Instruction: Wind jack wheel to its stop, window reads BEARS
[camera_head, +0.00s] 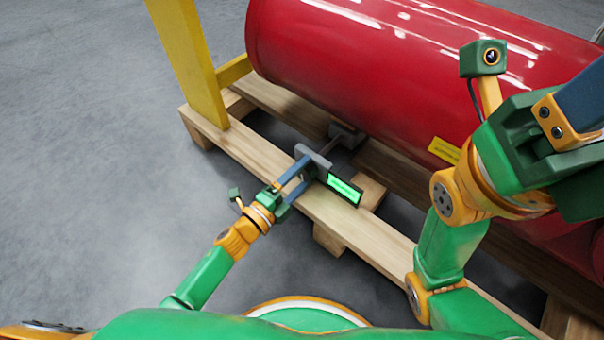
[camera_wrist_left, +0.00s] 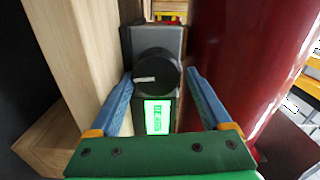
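The jack wheel (camera_wrist_left: 157,72) is a round black knob with a white mark pointing left in the left wrist view. It sits on a dark grey housing (camera_wrist_left: 165,38). A lit green window (camera_wrist_left: 158,116) is below the wheel; its small lettering is too unclear to read. The window also shows in the head view (camera_head: 344,187). My left gripper (camera_head: 308,168) is open, its blue fingers on either side of the wheel in the wrist view (camera_wrist_left: 160,76); I cannot tell whether they touch it. My right gripper (camera_head: 577,108) is raised at the right, its fingertips out of frame.
A large red cylinder (camera_head: 380,60) lies above a wooden pallet (camera_head: 255,155), close beside the jack. A yellow post (camera_head: 188,60) stands at the pallet's left end. A yellow label (camera_head: 443,150) is on the cylinder. The grey floor (camera_head: 90,150) at left is clear.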

